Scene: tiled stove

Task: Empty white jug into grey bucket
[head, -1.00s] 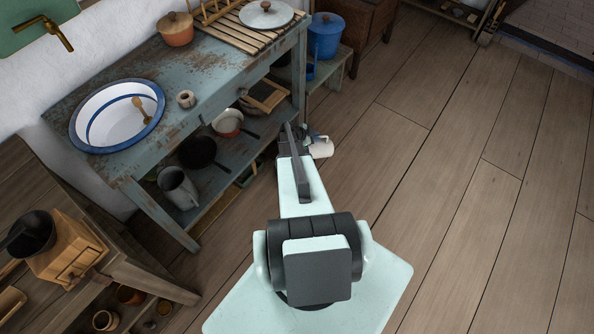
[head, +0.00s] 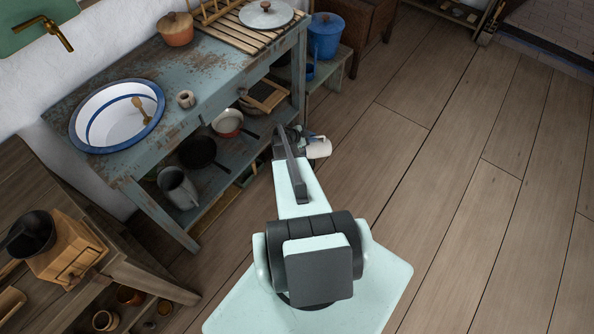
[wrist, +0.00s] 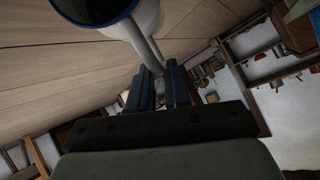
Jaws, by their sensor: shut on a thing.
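The white jug (head: 319,149) with a blue rim is off the far end of my arm in the head view, right of the worktable's end. In the wrist view the jug (wrist: 147,16) is at the top edge, cut off, with its dark opening partly showing. My gripper (wrist: 158,77) is shut on its handle. In the head view the gripper (head: 300,142) is partly hidden behind my arm. A grey metal vessel (head: 178,190), likely the grey bucket, stands upright on the table's lower shelf, left of my arm. The contents of both cannot be seen.
The worn blue worktable (head: 186,110) holds a white basin (head: 118,116) with a blue rim. Pans (head: 198,153) share the lower shelf. A blue lidded pot (head: 325,38) stands behind. A wooden cabinet (head: 90,270) is front left. The floor (head: 440,180) to the right is clear.

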